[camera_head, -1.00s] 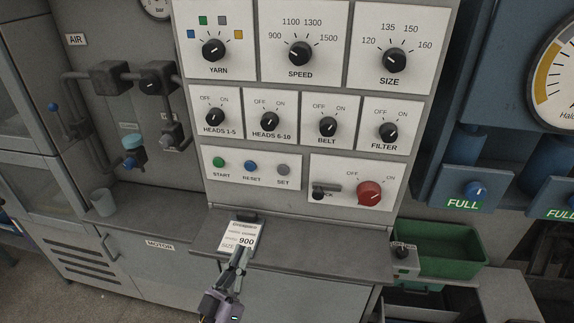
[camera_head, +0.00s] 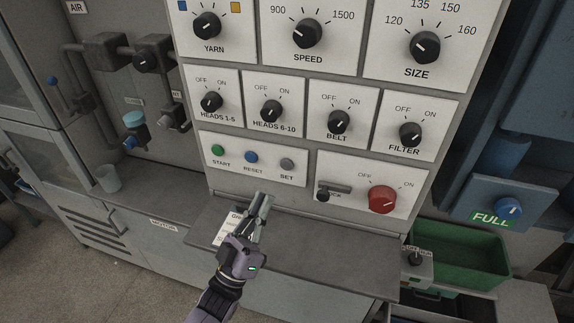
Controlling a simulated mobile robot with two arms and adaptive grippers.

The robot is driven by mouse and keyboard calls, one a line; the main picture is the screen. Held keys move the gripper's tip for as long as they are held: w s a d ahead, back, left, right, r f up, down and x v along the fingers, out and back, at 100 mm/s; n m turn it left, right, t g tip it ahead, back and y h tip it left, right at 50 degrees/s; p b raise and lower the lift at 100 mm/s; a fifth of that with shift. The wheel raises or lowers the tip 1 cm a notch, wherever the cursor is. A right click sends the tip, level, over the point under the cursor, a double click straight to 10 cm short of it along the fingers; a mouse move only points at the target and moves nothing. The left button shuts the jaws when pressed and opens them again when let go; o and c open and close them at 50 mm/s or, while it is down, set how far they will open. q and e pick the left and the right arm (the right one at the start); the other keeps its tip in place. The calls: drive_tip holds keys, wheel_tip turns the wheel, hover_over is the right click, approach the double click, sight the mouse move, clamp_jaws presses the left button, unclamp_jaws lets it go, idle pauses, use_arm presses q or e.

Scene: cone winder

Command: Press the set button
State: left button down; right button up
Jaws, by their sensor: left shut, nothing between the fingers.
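The set button (camera_head: 287,164) is a small grey round button on a white plate in the middle of the panel, with the label SET under it. The blue reset button (camera_head: 251,157) and the green start button (camera_head: 218,150) are to its left on the same plate. My left gripper (camera_head: 262,200) is shut and empty. In the picture its fingertips are below and a little left of the set button, over the shelf and apart from the button. My right gripper is not in view.
A red knob (camera_head: 382,199) and a small lock lever (camera_head: 335,188) are on the plate to the right. Several black knobs fill the rows above. A shelf (camera_head: 330,250) juts out below, with a paper card (camera_head: 229,229) partly hidden by my gripper. A green bin (camera_head: 465,255) stands right.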

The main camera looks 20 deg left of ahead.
sight(287, 165)
use_arm(q)
drive_tip(key=w+b, duration=0.2)
drive_tip(key=w, duration=0.6)
drive_tip(key=shift+b, duration=0.35)
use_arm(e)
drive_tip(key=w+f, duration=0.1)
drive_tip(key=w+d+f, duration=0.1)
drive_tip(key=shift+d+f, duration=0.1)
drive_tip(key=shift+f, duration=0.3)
use_arm(q)
drive_tip(key=shift+w+d, duration=0.1)
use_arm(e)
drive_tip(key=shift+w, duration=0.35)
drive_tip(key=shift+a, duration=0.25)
use_arm(q)
drive_tip(key=shift+w, duration=0.1)
drive_tip(key=shift+w, duration=0.35)
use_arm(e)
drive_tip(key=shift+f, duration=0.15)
